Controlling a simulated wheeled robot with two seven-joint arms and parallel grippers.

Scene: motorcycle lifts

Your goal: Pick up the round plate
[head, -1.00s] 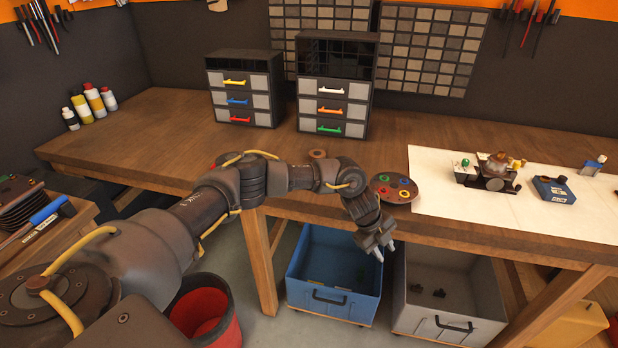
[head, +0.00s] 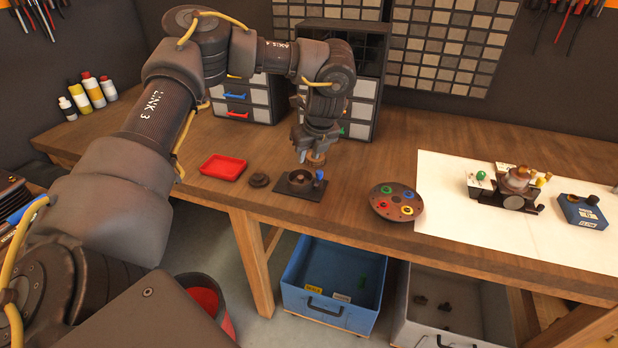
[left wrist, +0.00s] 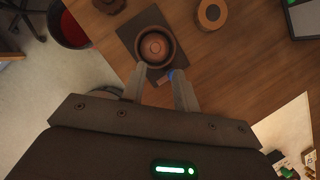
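The round plate (head: 397,202) is a dark brown disc with several coloured rings, red, green, yellow and blue. It lies flat on the wooden bench beside the white sheet's left edge. My left gripper (head: 308,154) points down over the bench, to the left of the plate and apart from it. In the left wrist view the gripper's fingers (left wrist: 161,82) are spread with nothing visible between them. A dark square base with a round cup (left wrist: 155,46) lies just beyond the fingertips. I cannot make out the plate in the left wrist view. My right gripper is not in view.
On the bench are a red tray (head: 223,167), a dark knob (head: 259,180), the square base (head: 314,191) and a wooden ring (left wrist: 212,14). Drawer cabinets (head: 367,101) stand behind. The white sheet (head: 450,200) holds small devices. Bins stand below the bench.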

